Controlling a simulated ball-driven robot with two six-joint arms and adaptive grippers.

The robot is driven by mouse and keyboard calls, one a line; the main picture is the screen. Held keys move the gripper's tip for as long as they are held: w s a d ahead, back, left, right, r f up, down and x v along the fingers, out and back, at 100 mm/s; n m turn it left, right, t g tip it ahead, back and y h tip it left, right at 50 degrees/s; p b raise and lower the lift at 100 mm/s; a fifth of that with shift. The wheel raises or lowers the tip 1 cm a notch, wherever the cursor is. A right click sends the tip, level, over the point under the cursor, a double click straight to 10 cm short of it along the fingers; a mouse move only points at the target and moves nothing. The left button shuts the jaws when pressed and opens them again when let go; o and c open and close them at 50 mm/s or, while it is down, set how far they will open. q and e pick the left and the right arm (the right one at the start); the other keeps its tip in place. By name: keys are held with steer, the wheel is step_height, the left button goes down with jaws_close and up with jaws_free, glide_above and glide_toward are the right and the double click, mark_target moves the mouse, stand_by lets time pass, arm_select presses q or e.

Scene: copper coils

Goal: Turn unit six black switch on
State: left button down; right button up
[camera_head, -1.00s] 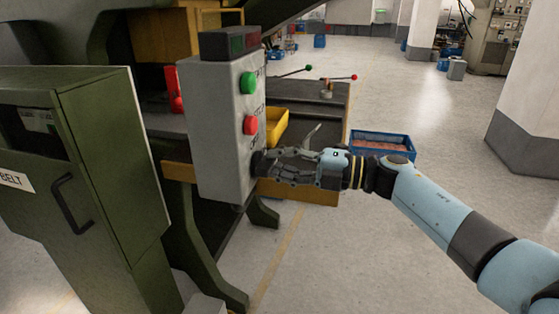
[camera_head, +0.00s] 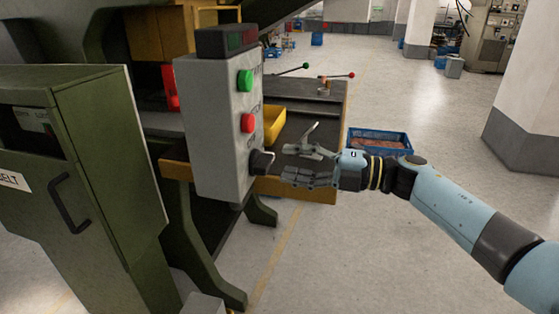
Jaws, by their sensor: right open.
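A grey control box (camera_head: 213,135) stands left of centre on a green machine. Its right-hand face carries a green button (camera_head: 245,80), a red button (camera_head: 247,122) below it, and a black switch (camera_head: 261,163) at the bottom. My right gripper (camera_head: 297,163) is open, just right of the black switch, with its fingers pointing at the box. A small gap seems to show between the fingertips and the switch. The switch's exact setting is too small to tell. My left gripper is not in view.
A green cabinet (camera_head: 95,180) with a black handle fills the left. Behind the box stand a yellow bin (camera_head: 272,120) and a table with two levers. A blue crate (camera_head: 381,136) lies behind my right arm. Open floor lies to the right.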

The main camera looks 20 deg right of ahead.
steer(key=v, duration=0.8)
steer(key=shift+d, duration=0.2)
steer(key=shift+s, duration=0.15)
